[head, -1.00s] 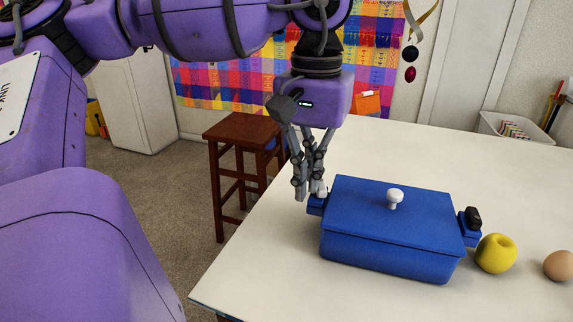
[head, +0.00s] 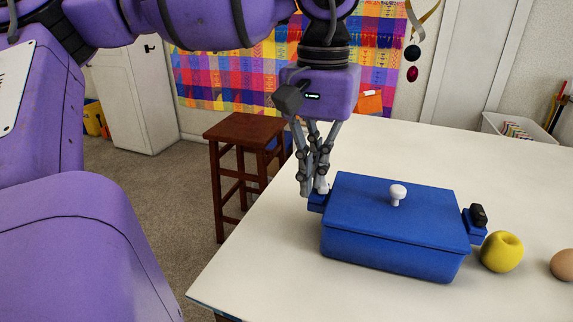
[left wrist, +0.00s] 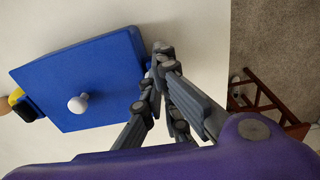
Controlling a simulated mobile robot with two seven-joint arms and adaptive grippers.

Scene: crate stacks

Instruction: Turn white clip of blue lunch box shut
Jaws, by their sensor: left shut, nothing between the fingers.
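The blue lunch box (head: 390,245) stands on the white table with its lid down and a white knob (head: 397,194) on top. A black clip (head: 479,214) sits on a blue tab at its right end. The white clip (head: 323,187) is at the left end, mostly hidden behind my fingers. My left gripper (head: 314,190) is shut and empty, fingers pointing down at the white clip; I cannot tell whether they touch it. In the left wrist view the box (left wrist: 85,70) lies left of the closed fingers (left wrist: 160,60). My right gripper is not in view.
A yellow apple-like fruit (head: 502,252) and a brown egg (head: 563,265) lie right of the box on the table (head: 400,150). A wooden stool (head: 245,130) stands beyond the left table edge. A bin (head: 515,128) is at the back right. The table behind the box is clear.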

